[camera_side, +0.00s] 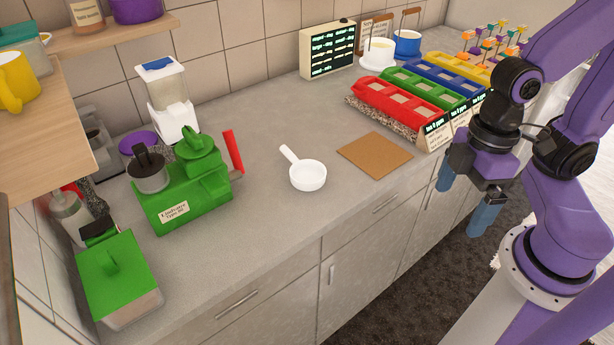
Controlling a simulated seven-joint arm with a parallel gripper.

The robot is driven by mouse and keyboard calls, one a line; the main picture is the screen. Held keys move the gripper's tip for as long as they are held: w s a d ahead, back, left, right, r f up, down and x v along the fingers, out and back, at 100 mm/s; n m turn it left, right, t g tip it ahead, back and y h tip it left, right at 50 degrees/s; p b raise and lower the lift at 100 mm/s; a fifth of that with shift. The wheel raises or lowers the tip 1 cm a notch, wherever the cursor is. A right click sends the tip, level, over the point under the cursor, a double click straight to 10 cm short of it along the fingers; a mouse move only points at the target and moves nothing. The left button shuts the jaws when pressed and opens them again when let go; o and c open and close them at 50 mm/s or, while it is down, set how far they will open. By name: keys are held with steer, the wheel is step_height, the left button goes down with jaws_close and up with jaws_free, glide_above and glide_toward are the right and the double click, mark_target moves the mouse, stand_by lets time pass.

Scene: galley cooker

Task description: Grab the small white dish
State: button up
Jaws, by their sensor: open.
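The small white dish (308,176) sits upright on the grey counter, near the middle of the view. It is round and shallow, with a short handle (290,156) pointing up and left, and it looks empty. My gripper (464,207) hangs at the right, past the counter's front edge, with its blue fingers pointing down. It is open and empty, well apart from the dish.
A flat brown board (375,155) lies right of the dish. Red, green, blue and yellow trays (398,103) stand behind it at the right. A green machine (182,190) with a red lever stands left. The counter around the dish is clear.

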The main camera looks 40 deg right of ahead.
steer(key=a+f+m+y, duration=0.3)
steer(key=a, duration=0.6)
steer(key=m+t+h, duration=0.5)
steer(key=m+t, duration=0.5)
steer(key=t, duration=0.4)
glide_toward(299, 168)
steer(key=shift+x, duration=2.55)
steer(key=c, duration=0.8)
steer(key=shift+r, duration=0.1)
